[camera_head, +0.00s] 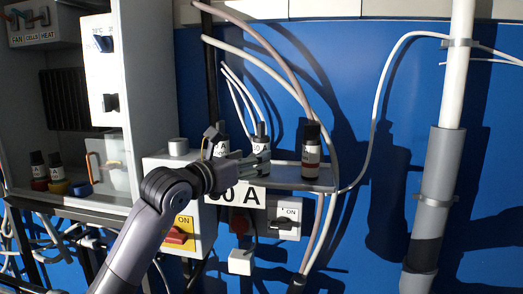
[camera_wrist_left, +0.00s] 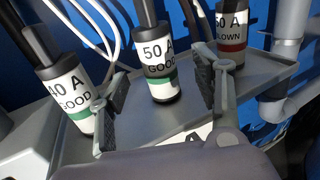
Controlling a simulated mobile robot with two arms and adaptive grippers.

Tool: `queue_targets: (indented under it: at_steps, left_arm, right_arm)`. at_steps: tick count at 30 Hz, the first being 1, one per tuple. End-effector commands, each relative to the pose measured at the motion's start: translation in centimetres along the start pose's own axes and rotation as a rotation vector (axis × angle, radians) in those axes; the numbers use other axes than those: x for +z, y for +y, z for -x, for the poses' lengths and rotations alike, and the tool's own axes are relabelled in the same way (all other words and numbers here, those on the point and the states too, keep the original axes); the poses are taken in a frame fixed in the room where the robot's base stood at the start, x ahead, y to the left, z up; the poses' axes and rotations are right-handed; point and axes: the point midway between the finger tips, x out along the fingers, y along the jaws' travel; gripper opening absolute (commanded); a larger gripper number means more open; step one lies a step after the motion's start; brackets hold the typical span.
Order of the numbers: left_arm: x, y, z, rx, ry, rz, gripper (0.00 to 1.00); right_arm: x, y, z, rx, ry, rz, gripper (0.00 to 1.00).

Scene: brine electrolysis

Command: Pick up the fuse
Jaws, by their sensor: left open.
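My left gripper (camera_head: 256,163) is open at a narrow grey shelf (camera_head: 285,178). In the left wrist view its two fingers (camera_wrist_left: 160,82) stand on either side of a black fuse (camera_wrist_left: 158,62) labelled "50 A GOOD" with a green band. A gap shows between each finger and this upright fuse. In the head view the fuse (camera_head: 262,138) is partly hidden by the gripper. A "40 A GOOD" fuse (camera_wrist_left: 68,88) stands just left of the left finger. A red-banded 50 A fuse (camera_wrist_left: 231,38), apparently marked "BLOWN", stands to the right, also in the head view (camera_head: 311,152).
A grey cabinet (camera_head: 160,80) with small labelled fuses (camera_head: 55,168) on its floor stands at the left. Cables (camera_head: 270,50) run behind the fuses. A vertical pipe (camera_head: 440,165) is at the right.

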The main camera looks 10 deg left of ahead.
Motion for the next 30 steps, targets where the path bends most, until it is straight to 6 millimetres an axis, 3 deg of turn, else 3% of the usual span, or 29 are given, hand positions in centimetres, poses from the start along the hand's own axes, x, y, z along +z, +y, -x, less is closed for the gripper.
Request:
queue_targets:
  at_steps: [5,11,16,24,30]
  left_arm:
    - [0.2,0.0,-1.1,0.0,0.001,0.0,0.59]
    - [1.0,0.3,-3.8,0.0,0.002,0.001,0.59]
    - [0.6,0.3,-5.6,0.0,0.001,0.001,0.59]
    - [0.4,0.3,-5.9,0.0,0.0,-0.001,0.59]
    - [0.4,0.3,-5.9,0.0,0.0,0.0,0.47]
  right_arm:
    - [-0.1,-0.1,0.7,-0.002,0.0,0.0,0.55]
    - [-0.3,-0.3,2.9,-0.004,0.001,-0.001,0.55]
    - [-0.4,-0.3,3.4,-0.004,0.002,-0.001,0.55]
    - [-0.4,-0.2,3.3,-0.003,0.002,-0.001,0.55]
    - [-0.4,-0.2,3.3,-0.003,0.003,-0.001,0.55]
